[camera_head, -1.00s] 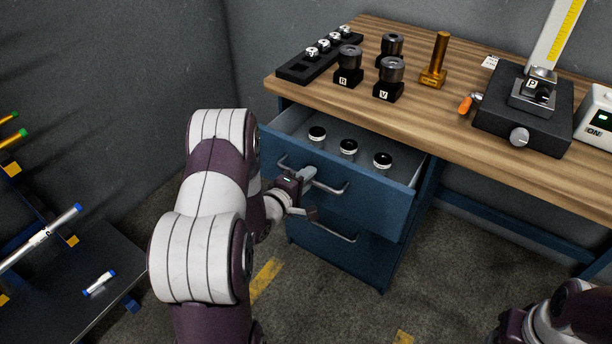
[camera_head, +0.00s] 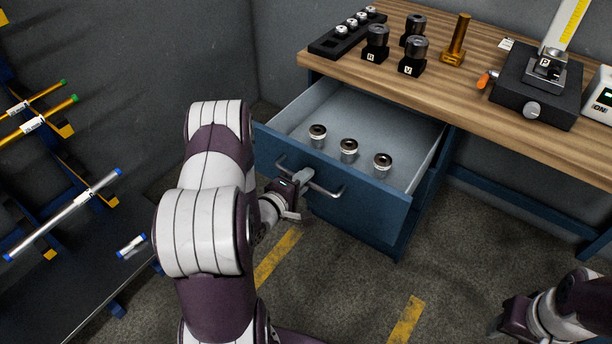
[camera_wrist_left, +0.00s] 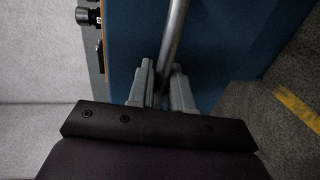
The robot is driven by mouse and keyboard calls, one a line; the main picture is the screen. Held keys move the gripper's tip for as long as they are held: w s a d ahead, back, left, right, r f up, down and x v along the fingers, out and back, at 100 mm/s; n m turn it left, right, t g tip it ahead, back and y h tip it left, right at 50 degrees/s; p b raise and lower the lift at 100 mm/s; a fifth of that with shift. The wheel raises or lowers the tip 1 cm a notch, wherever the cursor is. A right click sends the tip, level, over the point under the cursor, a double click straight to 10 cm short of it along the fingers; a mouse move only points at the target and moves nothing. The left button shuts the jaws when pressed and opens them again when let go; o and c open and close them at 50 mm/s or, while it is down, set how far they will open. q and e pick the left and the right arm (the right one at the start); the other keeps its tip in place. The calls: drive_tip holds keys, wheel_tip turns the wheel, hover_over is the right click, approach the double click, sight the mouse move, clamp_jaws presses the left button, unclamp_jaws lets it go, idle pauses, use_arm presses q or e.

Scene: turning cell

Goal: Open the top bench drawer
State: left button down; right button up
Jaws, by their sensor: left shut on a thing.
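The top bench drawer (camera_head: 345,195) is blue and stands well out from under the bench top. Its grey bar handle (camera_head: 322,190) runs along the front face. My left gripper (camera_head: 302,180) is shut on the handle; in the left wrist view the two fingers (camera_wrist_left: 160,85) lie on either side of the bar (camera_wrist_left: 173,40). Inside the drawer stand three small round parts with dark tops (camera_head: 348,150), in a row near the front. My right gripper (camera_head: 512,318) is at the lower right, away from the drawer; its fingers do not show clearly.
The wooden bench top (camera_head: 480,110) carries a black rack (camera_head: 345,38), dark cylinders on blocks (camera_head: 414,55), a brass post (camera_head: 457,40) and a black gauge stand (camera_head: 535,95). A rack with rods (camera_head: 65,215) stands at the left. Floor in front of the drawer is clear.

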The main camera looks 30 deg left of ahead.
use_arm(q)
drive_tip(key=c, duration=1.2)
unclamp_jaws()
drive_tip(key=p+v, duration=0.1)
drive_tip(key=v, duration=1.1)
drive_tip(key=shift+s, duration=0.35)
drive_tip(key=shift+a, duration=0.1)
